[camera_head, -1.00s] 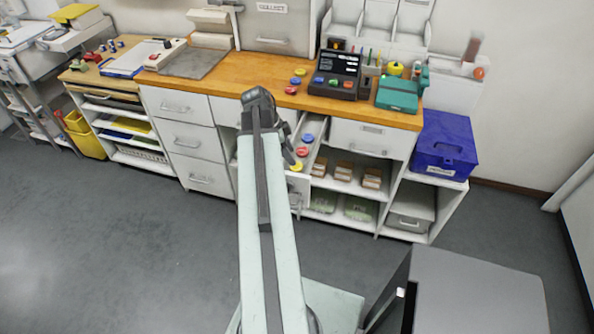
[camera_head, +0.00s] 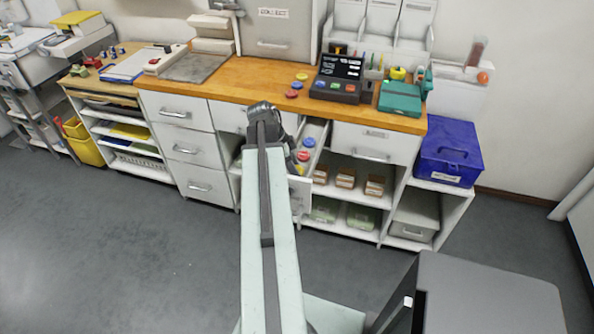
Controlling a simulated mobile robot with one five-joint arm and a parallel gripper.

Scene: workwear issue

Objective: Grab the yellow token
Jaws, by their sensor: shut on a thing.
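A yellow token (camera_head: 300,170) shows at the front end of an open drawer (camera_head: 321,142), partly hidden by my gripper. My gripper (camera_head: 295,167) reaches down over the drawer's left side and is shut on the yellow token. The fingertips are small and mostly hidden behind my own arm. A red token (camera_head: 303,156) and a blue token (camera_head: 309,142) lie in a row behind it in the same drawer. Another yellow token (camera_head: 301,77) lies on the wooden counter, apart from my gripper.
A blue token (camera_head: 297,85) and a red token (camera_head: 291,94) lie near the counter's front edge. A dark keypad device (camera_head: 338,80) and a teal box (camera_head: 400,98) stand to their right. A blue case (camera_head: 449,152) stands at the right.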

